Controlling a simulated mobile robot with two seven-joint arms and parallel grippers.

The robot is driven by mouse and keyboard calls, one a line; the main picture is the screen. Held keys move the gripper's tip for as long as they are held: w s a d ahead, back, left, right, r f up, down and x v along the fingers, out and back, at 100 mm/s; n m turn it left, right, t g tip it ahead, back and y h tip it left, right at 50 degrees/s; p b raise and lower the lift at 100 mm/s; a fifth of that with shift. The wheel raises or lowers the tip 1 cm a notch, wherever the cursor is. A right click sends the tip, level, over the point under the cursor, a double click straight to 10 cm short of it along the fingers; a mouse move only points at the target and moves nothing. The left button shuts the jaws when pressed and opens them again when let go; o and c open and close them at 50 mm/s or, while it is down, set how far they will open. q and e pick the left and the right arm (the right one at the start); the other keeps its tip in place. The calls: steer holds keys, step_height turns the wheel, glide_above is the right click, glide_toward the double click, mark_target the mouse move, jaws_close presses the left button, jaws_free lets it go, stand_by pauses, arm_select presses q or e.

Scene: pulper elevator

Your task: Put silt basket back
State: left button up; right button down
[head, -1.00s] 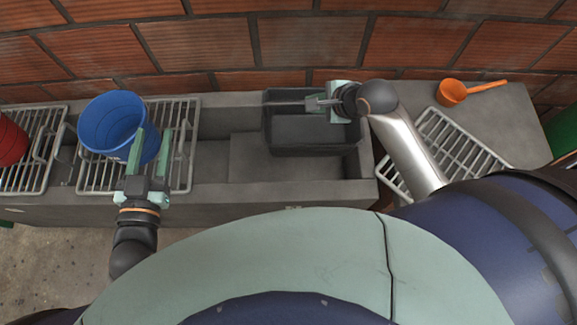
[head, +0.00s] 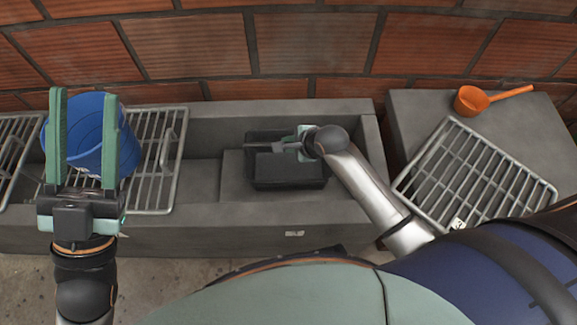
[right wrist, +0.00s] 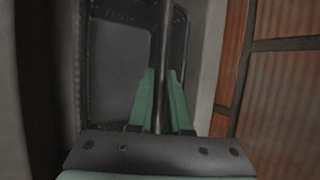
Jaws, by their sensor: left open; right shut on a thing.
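The silt basket (head: 290,172), a dark grey open box, is in the right part of the concrete trough, over or on a raised block; I cannot tell whether it touches it. My right gripper (head: 283,147) is shut on the thin bar across the basket's top. In the right wrist view the bar (right wrist: 165,45) runs between the right fingers (right wrist: 161,100), with the basket (right wrist: 118,75) behind. My left gripper (head: 84,95) is open, fingers pointing up, in front of the blue bucket in the picture; no contact is clear.
The blue bucket (head: 82,135) stands on a grate (head: 155,165) over the trough (head: 210,213). Another grate (head: 470,170) lies on the right ledge, near an orange scoop (head: 472,100). A brick wall closes off the back. The trough floor left of the basket is clear.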

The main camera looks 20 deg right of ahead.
steer(key=b, duration=0.2)
glide_above(288, 171)
step_height(288, 171, down, 4)
step_height(288, 171, down, 4)
steer(key=shift+f+b, duration=0.15)
steer(key=shift+b, duration=0.95)
arm_select(q)
steer(key=shift+s+d+f+m+g+h, duration=0.15)
steer(key=shift+s+f+m+h, duration=0.1)
steer(key=shift+s+f+h, duration=0.25)
steer(key=shift+s+d+f+m+g+h, duration=0.15)
steer(key=shift+s+f+m+h, duration=0.15)
steer(key=shift+f+h, duration=0.35)
arm_select(e)
steer(key=c, duration=0.9)
jaws_free()
steer(key=shift+o, duration=0.2)
